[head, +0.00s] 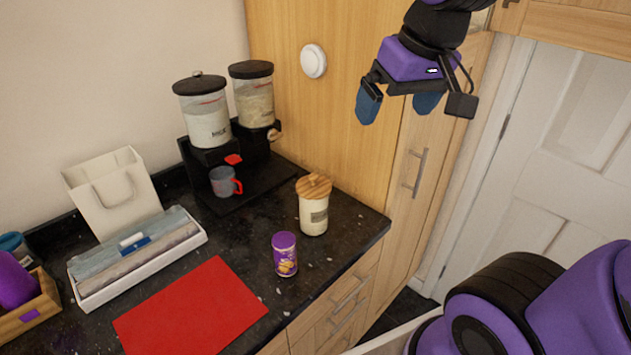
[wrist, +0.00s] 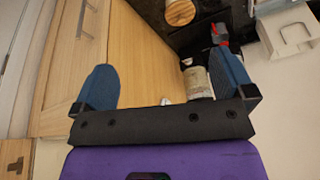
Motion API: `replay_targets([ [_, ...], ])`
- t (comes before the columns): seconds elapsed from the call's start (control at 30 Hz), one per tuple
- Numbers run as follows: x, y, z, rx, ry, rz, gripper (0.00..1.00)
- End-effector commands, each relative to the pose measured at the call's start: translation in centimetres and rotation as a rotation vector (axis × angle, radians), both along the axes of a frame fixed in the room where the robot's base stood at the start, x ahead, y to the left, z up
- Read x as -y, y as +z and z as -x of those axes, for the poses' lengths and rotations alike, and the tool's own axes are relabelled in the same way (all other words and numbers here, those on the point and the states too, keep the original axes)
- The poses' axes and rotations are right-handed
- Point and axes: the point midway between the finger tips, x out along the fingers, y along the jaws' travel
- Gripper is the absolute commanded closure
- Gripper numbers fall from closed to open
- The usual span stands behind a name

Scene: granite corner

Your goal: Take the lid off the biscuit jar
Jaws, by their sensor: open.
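The biscuit jar (head: 314,219) is a cream cylinder with a dark label, upright on the black counter near its right corner. Its round wooden lid (head: 314,187) sits on top, with a small raised knob. The lid also shows at the top of the wrist view (wrist: 180,12). My gripper (head: 398,105) has blue fingers and is open and empty. It hangs high in front of the wooden cabinet, above and to the right of the jar, well apart from it. In the wrist view, my gripper (wrist: 161,70) has nothing between its fingertips but background.
A purple canister (head: 285,255) stands just in front of the jar. Two tall dispensers (head: 206,112) stand behind left, with a grey mug (head: 223,182) below. The wooden cabinet (head: 320,110) rises behind.

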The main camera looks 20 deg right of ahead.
Motion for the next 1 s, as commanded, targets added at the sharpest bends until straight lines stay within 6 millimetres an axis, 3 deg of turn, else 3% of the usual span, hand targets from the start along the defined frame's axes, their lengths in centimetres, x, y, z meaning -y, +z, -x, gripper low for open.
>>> replay_targets([
  [0.37,-1.6,-3.2,-6.9,-0.130,0.025,-0.003,0.00],
  [0.7,-4.2,-9.4,-14.0,-0.270,0.046,0.025,0.00],
  [1.0,-5.5,-13.2,-16.9,-0.331,0.054,0.050,0.00],
])
